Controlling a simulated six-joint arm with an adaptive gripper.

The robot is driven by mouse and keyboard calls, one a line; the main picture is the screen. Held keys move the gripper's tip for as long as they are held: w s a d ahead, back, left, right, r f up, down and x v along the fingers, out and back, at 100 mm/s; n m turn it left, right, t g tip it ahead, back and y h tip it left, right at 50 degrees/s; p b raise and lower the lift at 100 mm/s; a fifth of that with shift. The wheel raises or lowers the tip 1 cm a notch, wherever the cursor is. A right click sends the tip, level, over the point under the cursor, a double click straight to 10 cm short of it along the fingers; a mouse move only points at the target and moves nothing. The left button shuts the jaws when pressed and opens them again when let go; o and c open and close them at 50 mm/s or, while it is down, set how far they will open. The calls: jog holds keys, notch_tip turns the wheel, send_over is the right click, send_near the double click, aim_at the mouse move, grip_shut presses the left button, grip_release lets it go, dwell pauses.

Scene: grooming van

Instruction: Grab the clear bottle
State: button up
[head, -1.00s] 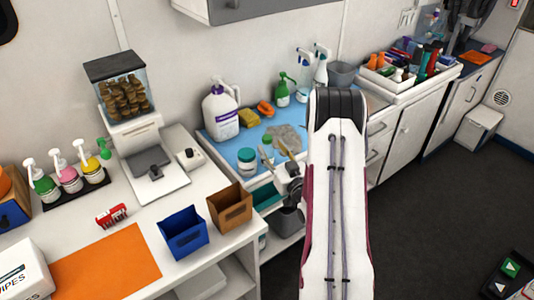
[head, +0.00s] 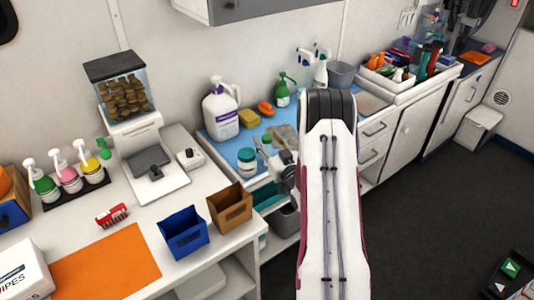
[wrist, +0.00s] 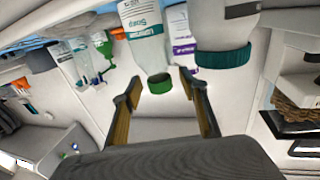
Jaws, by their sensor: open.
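A pale, see-through-looking bottle with a teal label (wrist: 143,28) and green cap (wrist: 160,84) shows upside down in the wrist view. In the head view, a small green cap (head: 267,139) on the blue mat appears to be this bottle; its body is mostly hidden. My gripper (wrist: 160,79) is open and empty. In the wrist view, the cap appears between the two fingertips, with no clear contact; I cannot tell the depth gap. In the head view, my gripper (head: 277,158) is at the mat's front edge, its fingers poorly visible.
A teal-lidded jar (head: 247,162) stands close left of my gripper; it also shows in the wrist view (wrist: 223,57). A white purple-labelled jug (head: 220,108), yellow sponge (head: 249,118), grey cloth (head: 286,134) and green spray bottle (head: 282,92) are behind. A brown bin (head: 230,207) is front left.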

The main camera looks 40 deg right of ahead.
jog(key=shift+w, duration=0.4)
grip_shut()
